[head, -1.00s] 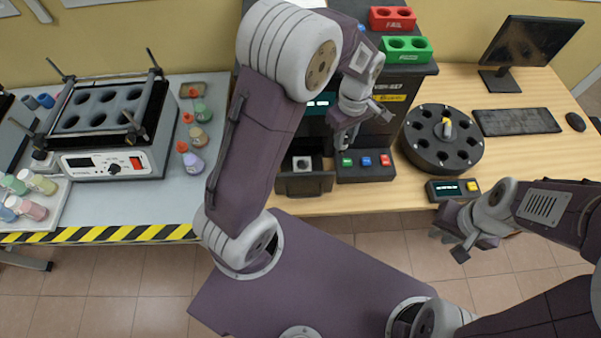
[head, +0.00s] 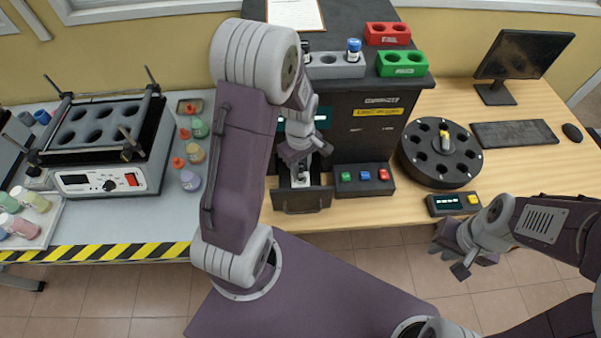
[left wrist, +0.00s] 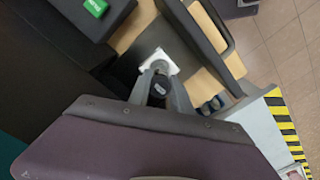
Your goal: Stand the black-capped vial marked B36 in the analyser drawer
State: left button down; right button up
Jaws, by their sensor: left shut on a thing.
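My left gripper (head: 300,163) is over the open analyser drawer (head: 302,203). In the left wrist view the left gripper (left wrist: 162,82) is shut on a black-capped vial (left wrist: 158,88), seen from its cap end. The white holder (left wrist: 158,62) of the drawer shows just past the fingertips. I cannot tell whether the vial's bottom is inside the holder, and its label cannot be read. My right gripper (head: 456,258) is open and empty over the floor in front of the table.
A button box (head: 362,180) stands right of the drawer, near a black carousel (head: 440,153). On the analyser (head: 375,120) are a grey rack (head: 330,67) with a blue-capped vial (head: 353,50), a red rack (head: 387,33) and a green rack (head: 403,63).

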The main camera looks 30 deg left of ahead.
pick_arm(q)
jog(key=shift+f, duration=1.6)
jog(key=shift+f, duration=0.1)
jog(key=c, duration=1.2)
grip_release()
jog(key=shift+o, duration=0.2)
